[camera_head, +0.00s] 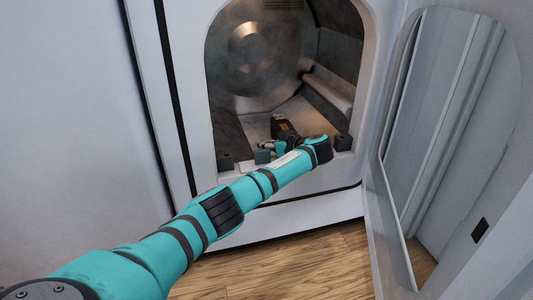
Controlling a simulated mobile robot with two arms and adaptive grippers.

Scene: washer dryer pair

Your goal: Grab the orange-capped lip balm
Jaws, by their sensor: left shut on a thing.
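My left arm reaches from the lower left through the round-topped opening of the machine. My left gripper (282,125) is dark and sits just inside the opening, low in the drum area, beyond my teal wrist. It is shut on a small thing. A small orange-brown patch shows at the gripper, and this fits the orange-capped lip balm. Its outline is too small and too covered by the gripper to make out clearly. My right gripper is not in view.
The metal drum back (250,55) lies behind the gripper. A pale bar-like ridge (328,94) runs along the drum's right side. The opening's lower rim (235,178) passes under my forearm. The open door (450,130) stands at the right. The wooden floor (290,265) is clear.

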